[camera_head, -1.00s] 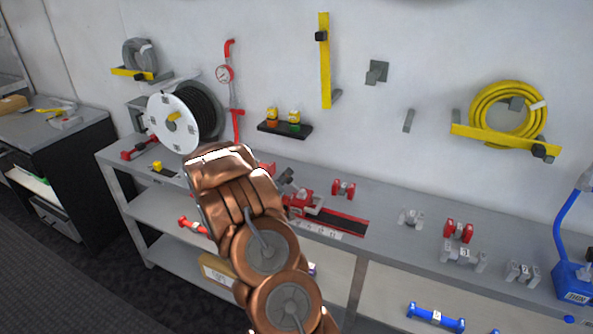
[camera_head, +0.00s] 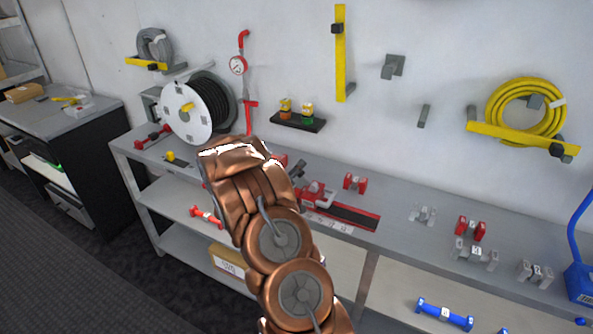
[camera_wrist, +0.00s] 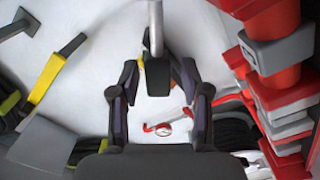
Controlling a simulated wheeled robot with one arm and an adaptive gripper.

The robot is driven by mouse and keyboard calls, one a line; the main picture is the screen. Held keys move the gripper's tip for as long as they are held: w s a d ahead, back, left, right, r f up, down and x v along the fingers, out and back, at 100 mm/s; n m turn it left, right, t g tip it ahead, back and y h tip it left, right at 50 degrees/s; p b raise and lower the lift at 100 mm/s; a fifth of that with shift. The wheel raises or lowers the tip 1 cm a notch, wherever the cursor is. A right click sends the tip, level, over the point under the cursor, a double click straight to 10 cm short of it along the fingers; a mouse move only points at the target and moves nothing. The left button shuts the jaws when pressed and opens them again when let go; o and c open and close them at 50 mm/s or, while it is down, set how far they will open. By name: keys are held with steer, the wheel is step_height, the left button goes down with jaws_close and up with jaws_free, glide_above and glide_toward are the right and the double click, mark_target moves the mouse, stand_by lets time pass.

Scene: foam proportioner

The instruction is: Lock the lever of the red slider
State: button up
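The red slider (camera_head: 316,194) sits on the bench at the left end of a dark track edged in red, just right of my arm in the head view. My arm hides part of it. In the wrist view, red and grey blocks (camera_wrist: 275,60) stand close along the right edge, apart from the fingers. My gripper (camera_wrist: 158,70) is open, its two dark fingers spread. A pale rod with a dark end (camera_wrist: 155,75) shows between the fingertips; I cannot tell whether it is the slider's lever or whether the fingers touch it.
The hose reel (camera_head: 187,112) stands left of my arm. A small shelf (camera_head: 298,121) and the red gauge pipe (camera_head: 239,65) are on the wall behind. Red clamps (camera_head: 354,182) and grey couplings (camera_head: 423,214) stand to the right. Bare bench lies between them.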

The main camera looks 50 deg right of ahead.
steer(key=shift+a, duration=0.15)
steer(key=v, duration=1.1)
steer(key=shift+a, duration=0.35)
stand_by(0.4)
